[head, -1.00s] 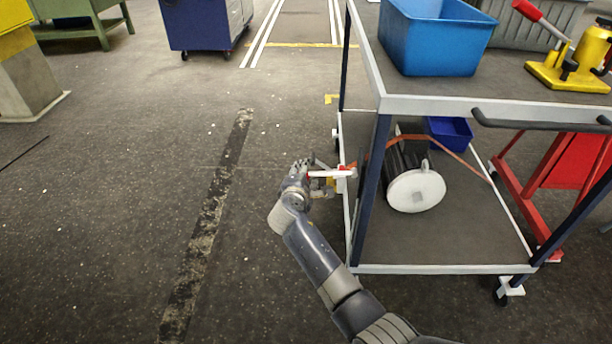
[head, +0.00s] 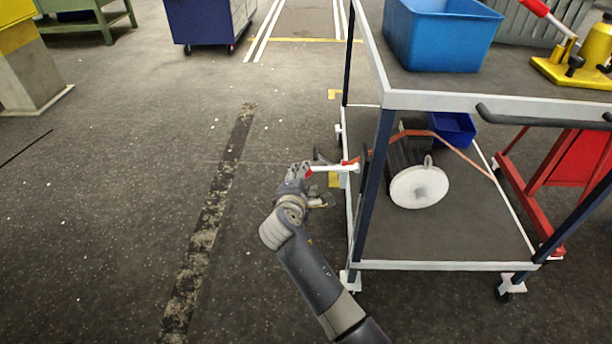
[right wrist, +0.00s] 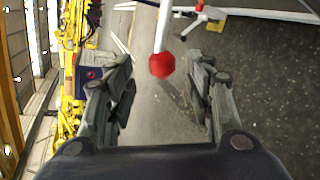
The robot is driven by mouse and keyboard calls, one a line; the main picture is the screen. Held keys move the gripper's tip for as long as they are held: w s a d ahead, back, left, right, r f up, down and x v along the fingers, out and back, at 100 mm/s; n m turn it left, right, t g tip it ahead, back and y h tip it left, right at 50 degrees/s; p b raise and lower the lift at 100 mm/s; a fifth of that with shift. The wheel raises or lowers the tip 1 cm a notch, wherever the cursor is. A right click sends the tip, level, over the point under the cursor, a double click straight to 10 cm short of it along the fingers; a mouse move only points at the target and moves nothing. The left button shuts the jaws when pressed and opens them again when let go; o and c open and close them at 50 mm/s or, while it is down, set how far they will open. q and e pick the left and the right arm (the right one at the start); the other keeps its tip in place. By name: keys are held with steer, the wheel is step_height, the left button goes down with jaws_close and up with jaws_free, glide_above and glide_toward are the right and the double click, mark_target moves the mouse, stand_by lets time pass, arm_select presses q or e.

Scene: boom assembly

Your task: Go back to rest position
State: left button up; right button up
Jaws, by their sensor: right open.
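My right gripper (head: 318,184) is beside the left edge of the cart's lower level in the head view. A white lever (head: 338,168) with a red tip shows at the gripper and runs right toward the cart post. In the right wrist view the gripper (right wrist: 163,88) has its two fingers spread apart. The red ball tip (right wrist: 162,65) of the white lever shows between the fingers, with gaps on both sides. Whether the fingers touch it is not clear, but they are not closed on it. My left gripper is out of view.
The cart (head: 445,264) stands close on the right, with a blue bin (head: 440,35) on top. A dark drum with a white round face (head: 419,187) and an orange strap (head: 455,150) is on its lower shelf. The floor left of my arm is clear.

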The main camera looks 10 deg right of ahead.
steer(key=shift+s+r, duration=0.1)
steer(key=shift+s, duration=0.05)
stand_by(0.3)
steer(key=s+d+f+m+g+y, duration=0.25)
steer(key=s+f+m+g, duration=0.2)
steer(key=s+f, duration=1.05)
steer(key=s+d+f+m+g+y, duration=0.2)
steer(key=s+d+f+m+g, duration=0.3)
steer(key=s+f, duration=1)
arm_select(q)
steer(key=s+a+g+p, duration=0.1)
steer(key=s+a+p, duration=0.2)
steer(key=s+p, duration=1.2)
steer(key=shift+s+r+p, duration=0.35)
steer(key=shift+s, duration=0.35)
arm_select(e)
steer(key=s+d+f+m+g, duration=0.1)
steer(key=s+f+m, duration=0.1)
steer(key=s, duration=1.1)
steer(key=s+d+f+m+g+y, duration=0.1)
steer(key=s+f+m, duration=0.2)
steer(key=s, duration=1.1)
steer(key=shift+s+f, duration=0.3)
steer(key=shift+f, duration=0.6)
